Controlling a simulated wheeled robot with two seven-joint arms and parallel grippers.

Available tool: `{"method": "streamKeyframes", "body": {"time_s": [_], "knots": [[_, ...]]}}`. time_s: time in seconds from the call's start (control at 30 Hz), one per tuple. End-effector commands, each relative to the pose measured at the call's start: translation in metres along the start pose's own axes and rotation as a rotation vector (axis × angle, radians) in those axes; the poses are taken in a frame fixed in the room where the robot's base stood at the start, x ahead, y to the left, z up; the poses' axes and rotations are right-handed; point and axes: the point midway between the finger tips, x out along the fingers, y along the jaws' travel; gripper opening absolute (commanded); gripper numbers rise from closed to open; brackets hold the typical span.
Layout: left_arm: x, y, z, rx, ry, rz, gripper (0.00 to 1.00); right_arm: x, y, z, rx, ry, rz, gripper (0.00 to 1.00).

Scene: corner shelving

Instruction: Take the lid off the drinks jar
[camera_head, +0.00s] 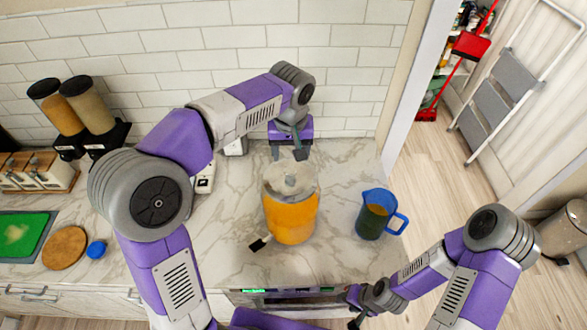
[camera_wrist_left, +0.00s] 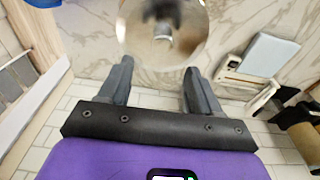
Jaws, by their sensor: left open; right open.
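The drinks jar (camera_head: 291,215) stands on the marble counter, filled with orange liquid, with a black tap at its lower left. Its clear lid (camera_head: 289,177) with a grey knob sits on top. In the left wrist view the round lid (camera_wrist_left: 140,48) and its knob lie just beyond my fingertips. My left gripper (camera_head: 289,154) is behind the jar at the wall side, pointing down; its fingers are open and empty (camera_wrist_left: 160,70), apart from the knob. My right gripper (camera_head: 355,308) is low at the counter's front edge, away from the jar; its fingers are small in view.
A blue jug (camera_head: 377,213) stands right of the jar. Two dispensers (camera_head: 76,105), a green board (camera_head: 22,235), a round wooden board (camera_head: 64,247) and a blue lid (camera_head: 96,249) are at left. The tiled wall is close behind my left gripper. Counter between jar and jug is clear.

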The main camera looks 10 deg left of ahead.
Motion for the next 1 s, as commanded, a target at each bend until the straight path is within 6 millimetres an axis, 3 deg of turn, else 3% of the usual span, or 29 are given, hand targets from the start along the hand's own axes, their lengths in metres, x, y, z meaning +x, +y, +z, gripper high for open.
{"method": "streamKeyframes", "body": {"time_s": [0.4, 0.73, 1.0], "knots": [[0.058, -0.001, 0.004, 0.001, -0.005, -0.002, 0.64, -0.003, -0.001, 0.000, 0.000, 0.001, 0.000, 0.43], [0.064, -0.001, 0.004, 0.000, -0.002, 0.000, 0.64, -0.003, -0.001, 0.000, 0.001, 0.001, 0.000, 0.43], [0.064, -0.001, 0.004, 0.001, -0.002, 0.000, 0.22, -0.003, -0.001, 0.000, 0.000, 0.001, 0.000, 0.43]]}}
